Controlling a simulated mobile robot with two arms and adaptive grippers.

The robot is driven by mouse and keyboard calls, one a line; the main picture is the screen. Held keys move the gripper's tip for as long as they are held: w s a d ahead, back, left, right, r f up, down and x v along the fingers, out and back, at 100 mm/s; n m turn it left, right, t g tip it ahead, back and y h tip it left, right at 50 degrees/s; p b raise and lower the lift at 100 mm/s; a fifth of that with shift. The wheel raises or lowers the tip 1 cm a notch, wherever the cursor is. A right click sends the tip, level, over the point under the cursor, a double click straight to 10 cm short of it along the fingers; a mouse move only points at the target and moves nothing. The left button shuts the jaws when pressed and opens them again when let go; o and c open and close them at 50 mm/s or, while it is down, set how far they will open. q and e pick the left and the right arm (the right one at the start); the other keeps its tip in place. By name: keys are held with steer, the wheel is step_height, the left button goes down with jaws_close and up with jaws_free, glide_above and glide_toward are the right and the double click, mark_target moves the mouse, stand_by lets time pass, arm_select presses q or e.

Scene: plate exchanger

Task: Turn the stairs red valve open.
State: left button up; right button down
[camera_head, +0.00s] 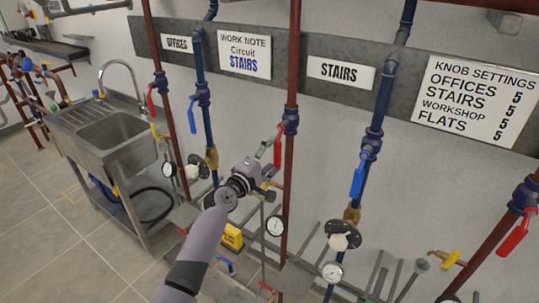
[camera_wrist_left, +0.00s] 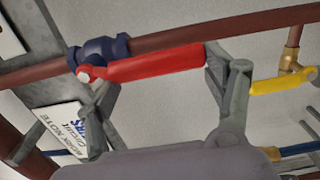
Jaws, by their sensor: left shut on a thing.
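The stairs red valve has a red lever handle (camera_head: 278,150) on a dark blue body (camera_head: 290,122), set in a red pipe (camera_head: 293,60) left of the STAIRS sign (camera_head: 341,73). The handle hangs down from the body, close alongside the pipe. My left gripper (camera_head: 271,160) is at the handle. In the left wrist view its two grey fingers (camera_wrist_left: 155,72) hold the red handle (camera_wrist_left: 155,65) lengthwise, one near the dark blue body (camera_wrist_left: 100,52), the other at the free end. My right gripper is not in view.
A blue-handled valve (camera_head: 358,178) stands on the blue pipe to the right. Another red handle (camera_head: 151,98) is at the left, near a steel sink (camera_head: 110,128). A gauge (camera_head: 276,226) and a yellow handle (camera_wrist_left: 269,86) are near the pipe.

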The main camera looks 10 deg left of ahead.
arm_select(q)
steer(key=shift+d+f, duration=0.15)
steer(key=shift+d, duration=0.05)
steer(key=o, duration=1.7)
steer(key=shift+w, duration=0.1)
steer(key=shift+r, duration=0.2)
steer(key=shift+s+a, duration=0.1)
steer(key=shift+s, duration=0.1)
steer(key=v, duration=1.2)
